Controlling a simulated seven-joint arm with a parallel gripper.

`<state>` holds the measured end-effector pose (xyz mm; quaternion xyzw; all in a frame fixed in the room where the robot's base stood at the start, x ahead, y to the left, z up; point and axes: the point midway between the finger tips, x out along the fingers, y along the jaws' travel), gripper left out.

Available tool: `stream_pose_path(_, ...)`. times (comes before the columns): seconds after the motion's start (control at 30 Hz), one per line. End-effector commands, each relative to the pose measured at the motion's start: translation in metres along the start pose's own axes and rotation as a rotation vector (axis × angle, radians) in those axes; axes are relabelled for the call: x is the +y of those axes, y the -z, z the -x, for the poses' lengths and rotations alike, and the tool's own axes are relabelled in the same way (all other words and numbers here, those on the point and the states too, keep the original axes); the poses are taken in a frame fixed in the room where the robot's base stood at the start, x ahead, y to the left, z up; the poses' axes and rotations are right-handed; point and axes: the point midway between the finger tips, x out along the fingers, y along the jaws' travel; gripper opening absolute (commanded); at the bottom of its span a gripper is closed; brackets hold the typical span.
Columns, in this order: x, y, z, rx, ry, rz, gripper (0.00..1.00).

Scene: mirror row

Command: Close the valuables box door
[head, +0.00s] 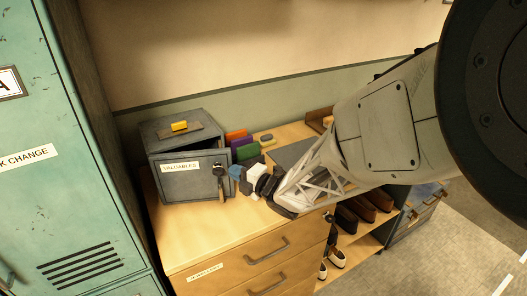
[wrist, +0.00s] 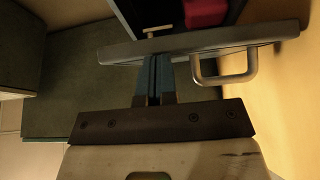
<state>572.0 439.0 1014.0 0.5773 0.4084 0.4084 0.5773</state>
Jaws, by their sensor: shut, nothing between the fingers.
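The grey valuables box (head: 165,137) stands on the wooden drawer cabinet in the head view. Its door (head: 185,183), labelled VALUABLES, faces the front and has a dark handle (head: 220,180) near its right side. In the wrist view the door (wrist: 190,42) shows nearly edge-on, with its handle (wrist: 226,76) to the right. It stands ajar, with the dark interior and a red item (wrist: 205,12) visible behind it. My gripper (wrist: 155,75) is shut and empty, its blue fingertips at the door's outer face. Contact is hard to tell. In the head view my gripper (head: 236,172) is just right of the door.
A yellow item (head: 180,126) lies on top of the box. Several coloured items, including a purple one (head: 243,146), stand right of it. A teal locker (head: 70,150) rises at the left. The cabinet top (head: 215,225) is bare in front of the box.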

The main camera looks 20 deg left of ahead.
Motion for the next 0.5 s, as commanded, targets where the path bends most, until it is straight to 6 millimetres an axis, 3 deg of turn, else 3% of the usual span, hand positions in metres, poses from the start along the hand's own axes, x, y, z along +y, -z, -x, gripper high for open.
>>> stream_pose_path(0.5,-0.001,-0.041,-0.041,0.230,0.001,0.000,0.00)
